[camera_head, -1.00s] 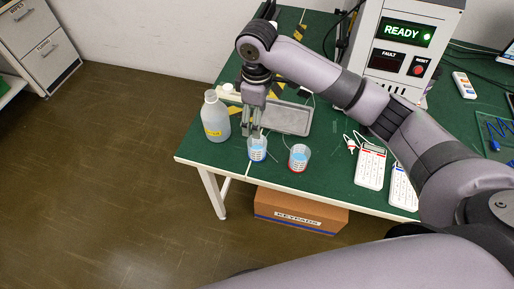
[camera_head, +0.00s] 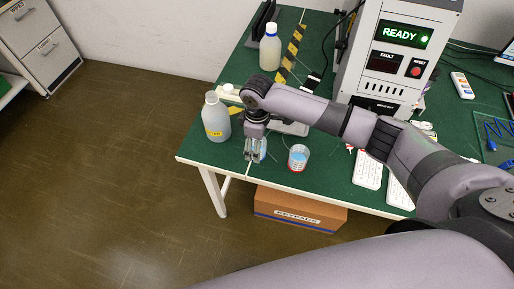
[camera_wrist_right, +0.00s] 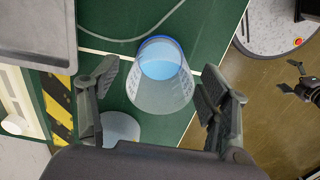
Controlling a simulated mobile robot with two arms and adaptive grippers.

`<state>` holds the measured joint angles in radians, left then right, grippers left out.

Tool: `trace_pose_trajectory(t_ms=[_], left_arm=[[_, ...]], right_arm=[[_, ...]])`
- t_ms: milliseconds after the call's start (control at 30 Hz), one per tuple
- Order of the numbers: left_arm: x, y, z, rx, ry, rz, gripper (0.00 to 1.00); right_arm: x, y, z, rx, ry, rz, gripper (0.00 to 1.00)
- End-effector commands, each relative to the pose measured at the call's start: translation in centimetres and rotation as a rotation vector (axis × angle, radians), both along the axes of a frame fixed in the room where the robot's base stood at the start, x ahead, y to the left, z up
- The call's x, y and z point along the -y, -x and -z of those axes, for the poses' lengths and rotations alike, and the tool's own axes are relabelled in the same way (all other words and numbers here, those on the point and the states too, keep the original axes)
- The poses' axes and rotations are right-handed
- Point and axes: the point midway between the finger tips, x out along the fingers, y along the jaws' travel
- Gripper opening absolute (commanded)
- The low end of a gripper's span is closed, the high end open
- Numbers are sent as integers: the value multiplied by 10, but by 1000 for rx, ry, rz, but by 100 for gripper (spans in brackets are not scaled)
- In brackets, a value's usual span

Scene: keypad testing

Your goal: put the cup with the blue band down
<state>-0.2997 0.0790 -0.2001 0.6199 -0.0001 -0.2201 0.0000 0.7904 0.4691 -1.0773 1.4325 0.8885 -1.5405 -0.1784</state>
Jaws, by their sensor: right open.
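The cup with the blue band (camera_head: 263,148) stands upright near the front left of the green table, partly hidden by my right gripper (camera_head: 253,155). In the right wrist view the clear cup (camera_wrist_right: 160,90) has its blue band at the narrow far end and looks to rest on the table. My right gripper (camera_wrist_right: 160,78) is open, one finger on each side of the cup, with gaps visible. Dark finger-like parts at the right edge of the wrist view look like my left gripper (camera_wrist_right: 297,80), too small to read.
A cup with a red band (camera_head: 298,158) stands to the right. A grey tray (camera_head: 292,128) lies behind, and another bottle (camera_head: 270,50) farther back. The table's front edge is near.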

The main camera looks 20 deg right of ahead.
Motion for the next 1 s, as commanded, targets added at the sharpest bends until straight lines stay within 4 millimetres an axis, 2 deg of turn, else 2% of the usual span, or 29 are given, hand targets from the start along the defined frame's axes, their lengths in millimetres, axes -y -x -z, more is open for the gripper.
trace_pose_trajectory(t_ms=[167,800,867,1000], left_arm=[[-1,0,0,0,-1,0,89],[-1,0,0,0,-1,0,89],[-1,0,0,0,-1,0,89],[-1,0,0,0,-1,0,89]], right_arm=[[0,0,0,0,0,-1,70],[0,0,0,0,0,0,27],[0,0,0,0,0,0,23],[0,0,0,0,0,0,23]])
